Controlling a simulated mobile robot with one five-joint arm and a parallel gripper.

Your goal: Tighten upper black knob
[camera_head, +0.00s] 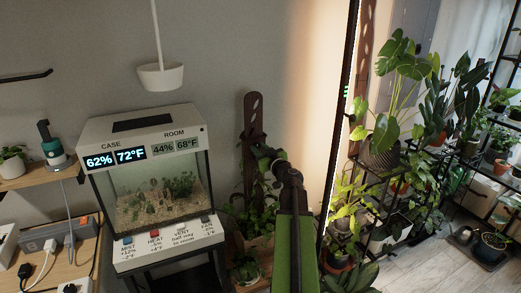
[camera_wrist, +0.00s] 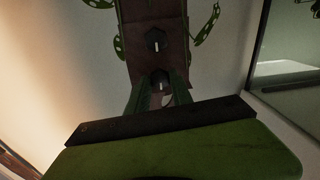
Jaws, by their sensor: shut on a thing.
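A dark upright board (camera_head: 253,112) with slots stands against the wall behind a potted plant. My gripper (camera_head: 262,158) is at this board in the head view, its tips partly hidden by the arm. In the wrist view, which looks upside down, two black knobs with white marks sit on the board. The upper black knob (camera_wrist: 161,78) is between the fingers of my gripper (camera_wrist: 161,92), which is shut on it. The other black knob (camera_wrist: 155,40) is free, farther from the fingers. The knobs are too small to make out in the head view.
A glass terrarium (camera_head: 155,195) with display panels stands left of the board. A white hanging lamp (camera_head: 160,76) is above it. A lit dark vertical post (camera_head: 340,120) and shelves of potted plants are to the right. Leaves (camera_head: 250,215) surround the board's lower part.

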